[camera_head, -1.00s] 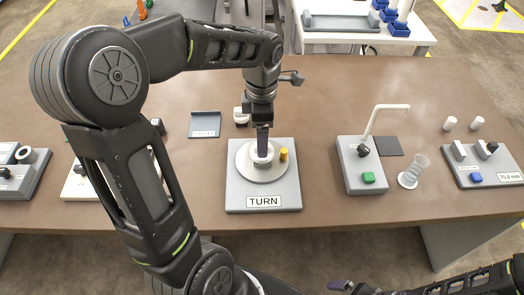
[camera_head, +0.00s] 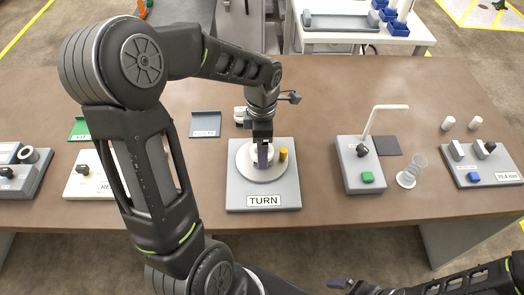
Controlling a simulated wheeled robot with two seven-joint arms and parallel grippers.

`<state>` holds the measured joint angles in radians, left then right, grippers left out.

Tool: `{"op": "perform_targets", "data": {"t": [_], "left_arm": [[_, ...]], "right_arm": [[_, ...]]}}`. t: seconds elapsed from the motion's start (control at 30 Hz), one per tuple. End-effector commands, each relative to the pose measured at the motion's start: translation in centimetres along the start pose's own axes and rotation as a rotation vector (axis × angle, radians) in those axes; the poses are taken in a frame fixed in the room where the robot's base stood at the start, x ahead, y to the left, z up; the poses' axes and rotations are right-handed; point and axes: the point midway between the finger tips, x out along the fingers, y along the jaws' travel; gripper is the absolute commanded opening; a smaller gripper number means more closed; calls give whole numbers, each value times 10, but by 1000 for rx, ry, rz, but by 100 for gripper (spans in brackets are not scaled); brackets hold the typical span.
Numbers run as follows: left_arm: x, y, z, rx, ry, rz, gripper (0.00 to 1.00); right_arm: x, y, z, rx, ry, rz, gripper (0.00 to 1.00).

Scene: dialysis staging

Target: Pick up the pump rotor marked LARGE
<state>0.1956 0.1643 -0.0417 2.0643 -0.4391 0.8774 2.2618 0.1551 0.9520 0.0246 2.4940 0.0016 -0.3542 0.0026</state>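A grey stand with a TURN label (camera_head: 264,201) carries a round turntable plate (camera_head: 264,174). A small white part (camera_head: 254,152) sits on the plate, partly hidden by my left gripper. I can read no LARGE mark on any part. My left gripper (camera_head: 263,158) points down over the plate, with one dark finger seen in front of the white part. Whether it grips the part cannot be told.
Another white part (camera_head: 240,116) stands behind the stand. Left are green (camera_head: 79,130) and grey trays (camera_head: 205,124).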

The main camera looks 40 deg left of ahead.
Motion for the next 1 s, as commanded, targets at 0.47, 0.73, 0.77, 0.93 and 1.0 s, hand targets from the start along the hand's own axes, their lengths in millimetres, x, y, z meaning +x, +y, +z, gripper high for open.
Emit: {"op": "perform_targets", "data": {"t": [0.47, 0.73, 0.77, 0.93, 1.0], "left_arm": [[0, 0, 0, 0, 0, 0, 68], [0, 0, 0, 0, 0, 0, 46], [0, 0, 0, 0, 0, 0, 44], [0, 0, 0, 0, 0, 0, 30], [0, 0, 0, 0, 0, 0, 24]], "right_arm": [[0, 0, 0, 0, 0, 0, 100], [0, 0, 0, 0, 0, 0, 100], [0, 0, 0, 0, 0, 0, 100], [0, 0, 0, 0, 0, 0, 100], [0, 0, 0, 0, 0, 0, 100]]}}
